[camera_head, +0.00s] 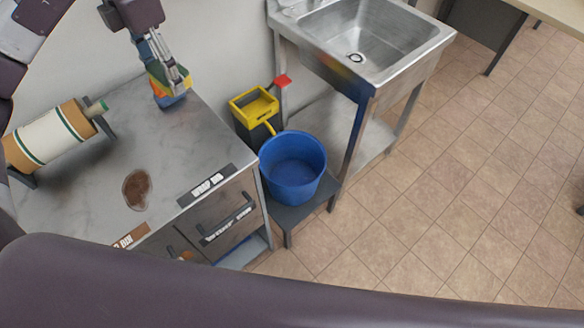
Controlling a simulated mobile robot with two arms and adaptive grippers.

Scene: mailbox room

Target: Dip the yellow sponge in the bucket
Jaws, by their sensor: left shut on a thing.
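My left gripper (172,86) comes down from the top left over the back right part of the metal counter. It is shut on a small block with yellow, orange and blue faces, which seems to be the yellow sponge (156,84). The gripper's fingers partly cover it, and I cannot tell whether it touches the counter or whether there is more than one sponge. The blue bucket (297,188) stands upright on a low dark stand, to the right of the counter and lower than it. Its inside is blue; I cannot clearly tell a water level. My right gripper is not in view.
A yellow wringer container (254,107) stands behind the bucket. A steel sink (355,45) on legs is at the upper right. The counter (195,145) holds a brown stain (137,188) and a large paper roll (50,138). Tiled floor is open at the right.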

